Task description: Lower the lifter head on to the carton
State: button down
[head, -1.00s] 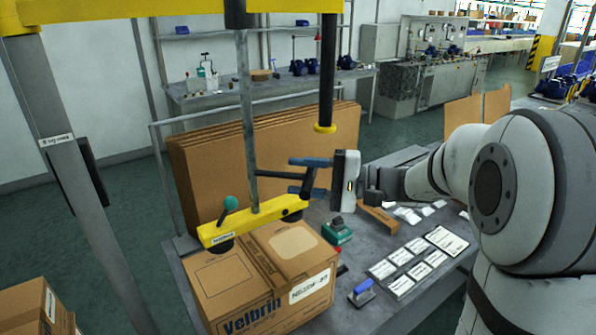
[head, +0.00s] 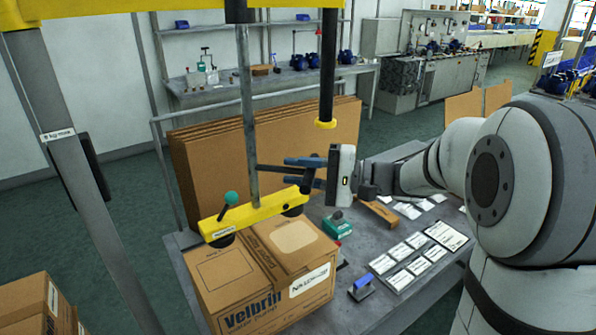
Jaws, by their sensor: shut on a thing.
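The carton (head: 235,283), brown and marked "Velbrin", sits on the grey table's near left corner. The lifter head (head: 255,213) is a yellow bar with black suction cups, hanging from a grey post. It is over the carton's back part; I cannot tell whether the cups touch the top. A teal-knobbed lever (head: 229,200) stands on its left end. A dark handle bar (head: 275,171) runs right from the post. My gripper (head: 300,173), with blue fingers, is shut on the handle's right end, above the head's right end. The fingers partly hide the grip.
Flat cardboard sheets (head: 215,150) stand behind the carton. A green box (head: 337,227), a blue-handled tool (head: 361,286) and white cards (head: 405,255) lie to its right on the table (head: 400,300). The yellow lifter frame (head: 100,15) and its grey upright (head: 85,180) stand at left.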

jog(key=shift+f, duration=0.15)
notch_tip(320, 180, down, 9)
jog(key=b, duration=0.8)
jog(key=shift+b, duration=0.3)
jog(key=c, duration=1.3)
grip_release()
jog(key=shift+r, duration=0.2)
jog(key=d, duration=0.2)
jog(key=s+d, duration=0.1)
jog(key=d, duration=0.2)
jog(key=d+b, duration=0.1)
jog(key=d, duration=0.1)
jog(key=shift+s+d, duration=0.25)
jog(key=shift+d, duration=0.1)
